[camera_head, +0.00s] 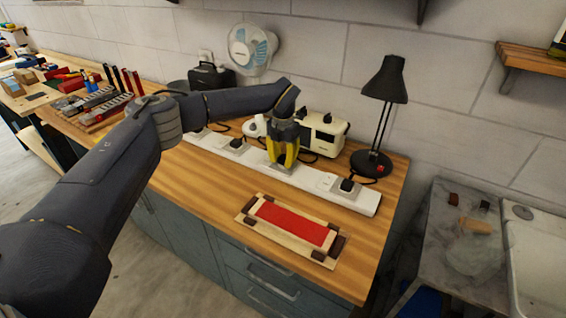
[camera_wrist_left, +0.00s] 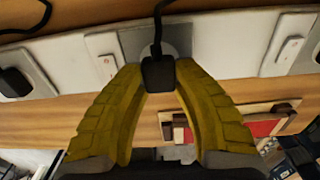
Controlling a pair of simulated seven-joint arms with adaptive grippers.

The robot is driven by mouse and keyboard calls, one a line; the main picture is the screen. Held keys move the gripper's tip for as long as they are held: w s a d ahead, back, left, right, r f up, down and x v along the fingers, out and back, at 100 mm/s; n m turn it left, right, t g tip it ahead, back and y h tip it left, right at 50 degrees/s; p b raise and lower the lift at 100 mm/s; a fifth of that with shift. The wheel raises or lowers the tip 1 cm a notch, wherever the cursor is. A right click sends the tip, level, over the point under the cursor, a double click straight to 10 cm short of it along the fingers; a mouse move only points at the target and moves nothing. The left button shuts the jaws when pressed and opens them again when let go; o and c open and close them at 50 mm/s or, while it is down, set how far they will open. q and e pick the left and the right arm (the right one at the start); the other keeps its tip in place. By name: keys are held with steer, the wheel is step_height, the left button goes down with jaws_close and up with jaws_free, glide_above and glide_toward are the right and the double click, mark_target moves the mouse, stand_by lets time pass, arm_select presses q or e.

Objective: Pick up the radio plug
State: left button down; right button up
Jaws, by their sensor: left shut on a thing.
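My left gripper (camera_head: 283,164) reaches down over the long white power strip (camera_head: 310,180), its yellow fingers in front of the cream radio (camera_head: 324,134). In the left wrist view, the fingers (camera_wrist_left: 158,80) are shut on a black plug (camera_wrist_left: 158,74) with a cord rising from it. The plug is over a grey socket plate (camera_wrist_left: 133,45) on the strip; I cannot tell whether its pins are in the socket. In the head view the fingers hide this plug. Another black plug (camera_head: 347,185) sits at the strip's right end. My right gripper is not in view.
A black desk lamp (camera_head: 386,85) stands at the back right and a white fan (camera_head: 251,48) at the back. A wooden frame with a red panel (camera_head: 293,224) lies in front of the strip. Another plug (camera_head: 236,144) sits on the strip further left.

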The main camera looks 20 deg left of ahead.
mark_target(284, 157)
arm_select(q)
step_height(284, 157, up, 19)
steer(key=shift+f, duration=0.2)
stand_by(0.3)
steer(key=shift+f, duration=0.1)
steer(key=shift+w+d+f, duration=0.1)
steer(key=shift+f, duration=3.45)
steer(key=shift+w+f, duration=0.1)
steer(key=shift+f, duration=3.4)
steer(key=shift+f, duration=2.05)
